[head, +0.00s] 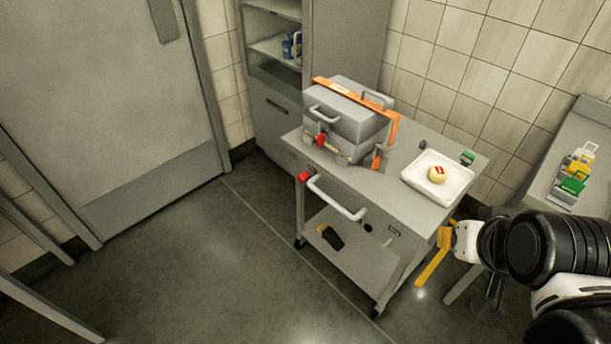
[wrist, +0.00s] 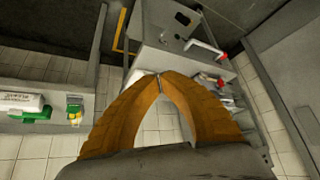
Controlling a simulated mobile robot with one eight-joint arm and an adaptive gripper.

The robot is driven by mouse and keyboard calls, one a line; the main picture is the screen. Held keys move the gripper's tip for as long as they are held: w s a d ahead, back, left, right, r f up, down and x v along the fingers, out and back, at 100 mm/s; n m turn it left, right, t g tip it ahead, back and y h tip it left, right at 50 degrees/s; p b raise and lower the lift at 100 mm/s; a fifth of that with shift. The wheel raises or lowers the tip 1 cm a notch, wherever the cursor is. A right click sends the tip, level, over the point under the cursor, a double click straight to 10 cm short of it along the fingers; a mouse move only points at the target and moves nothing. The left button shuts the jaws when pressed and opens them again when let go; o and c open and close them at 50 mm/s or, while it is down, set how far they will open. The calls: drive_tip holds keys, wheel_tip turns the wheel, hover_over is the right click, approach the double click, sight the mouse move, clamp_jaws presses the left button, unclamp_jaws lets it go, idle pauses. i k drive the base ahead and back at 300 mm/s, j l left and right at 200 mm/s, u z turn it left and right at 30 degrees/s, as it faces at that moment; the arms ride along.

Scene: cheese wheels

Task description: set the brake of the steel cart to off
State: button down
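The steel cart (head: 400,205) stands mid-picture in the head view, with a pale bar handle (head: 340,200) on its near side. A red knob (head: 303,177) sits at the handle's left end. I cannot tell the brake's setting. In the wrist view a grey body, probably the cart (wrist: 165,62), lies beyond the fingers, with a red-ended pale bar (wrist: 205,48). My gripper (head: 420,283) is at the cart's right side in the head view, apart from the handle. In the wrist view its orange fingers (wrist: 160,76) meet at the tips, with nothing seen between them.
On the cart are a grey lidded box (head: 345,108) with an orange frame, and a white tray (head: 450,190) with a small cheese (head: 437,174). A dark object (head: 332,237) lies on the lower shelf. A bench (head: 540,200) stands right. The floor at left is clear.

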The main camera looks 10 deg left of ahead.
sight(304, 176)
drive_tip(key=k+j, duration=0.1)
drive_tip(key=j, duration=0.5)
drive_tip(key=k+j, duration=0.1)
drive_tip(key=j, duration=0.5)
drive_tip(key=k+j, duration=0.1)
drive_tip(key=j, duration=0.45)
